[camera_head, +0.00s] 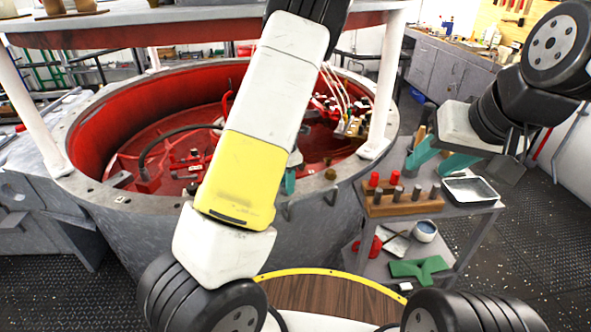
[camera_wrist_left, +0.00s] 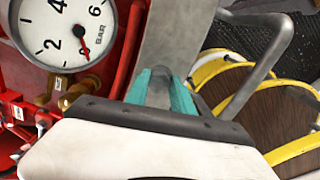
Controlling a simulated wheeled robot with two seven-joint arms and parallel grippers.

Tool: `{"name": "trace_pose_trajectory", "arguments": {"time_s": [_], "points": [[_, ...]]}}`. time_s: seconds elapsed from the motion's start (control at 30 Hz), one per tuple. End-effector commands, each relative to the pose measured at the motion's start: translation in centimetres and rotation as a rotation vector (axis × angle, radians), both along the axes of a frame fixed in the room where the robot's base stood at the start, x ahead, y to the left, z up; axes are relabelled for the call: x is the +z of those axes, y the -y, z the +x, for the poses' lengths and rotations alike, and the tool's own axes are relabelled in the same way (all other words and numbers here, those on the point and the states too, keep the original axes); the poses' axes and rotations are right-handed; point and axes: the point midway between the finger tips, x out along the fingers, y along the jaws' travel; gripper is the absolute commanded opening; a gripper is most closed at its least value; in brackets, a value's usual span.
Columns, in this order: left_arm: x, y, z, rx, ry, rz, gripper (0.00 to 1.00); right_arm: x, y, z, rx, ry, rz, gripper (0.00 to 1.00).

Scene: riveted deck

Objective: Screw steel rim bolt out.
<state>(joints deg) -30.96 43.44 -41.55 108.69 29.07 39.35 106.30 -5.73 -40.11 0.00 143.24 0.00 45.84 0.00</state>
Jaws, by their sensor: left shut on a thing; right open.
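My left gripper (camera_head: 290,182) is at the near rim of the round red-lined vessel (camera_head: 90,190), mostly hidden behind my own arm in the head view. In the left wrist view its teal fingers (camera_wrist_left: 163,92) are closed around a small grey piece, which looks like the steel rim bolt (camera_wrist_left: 160,82), at the grey rim (camera_wrist_left: 178,40). The fingers cover most of the bolt, so how far it stands out of the rim cannot be told. My right gripper (camera_head: 440,160) is open and empty, its teal fingers spread above the side cart.
A wooden block (camera_head: 390,208) with red and steel pegs and a metal tray (camera_head: 470,190) stand on the cart. A grey handle (camera_wrist_left: 262,70) and a pressure gauge (camera_wrist_left: 68,30) are close to my left gripper.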

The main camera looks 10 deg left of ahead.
Motion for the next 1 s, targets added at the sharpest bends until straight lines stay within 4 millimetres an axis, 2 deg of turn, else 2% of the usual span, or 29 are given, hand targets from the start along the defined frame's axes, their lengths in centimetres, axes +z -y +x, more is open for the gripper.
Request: {"name": "trace_pose_trajectory", "arguments": {"time_s": [0.5,0.7,1.0], "points": [[-0.22,-0.06,-0.13,0.460,-0.005,0.001,0.00,0.00,0.00,0.00,0.000,0.000,0.000,0.44],[-0.25,-0.11,-0.15,0.584,-0.007,0.001,0.00,0.00,0.00,0.00,0.000,0.000,0.000,0.44],[-0.22,-0.13,-0.11,0.681,-0.005,0.001,0.00,0.00,0.00,0.00,0.000,0.000,0.000,0.44]]}}
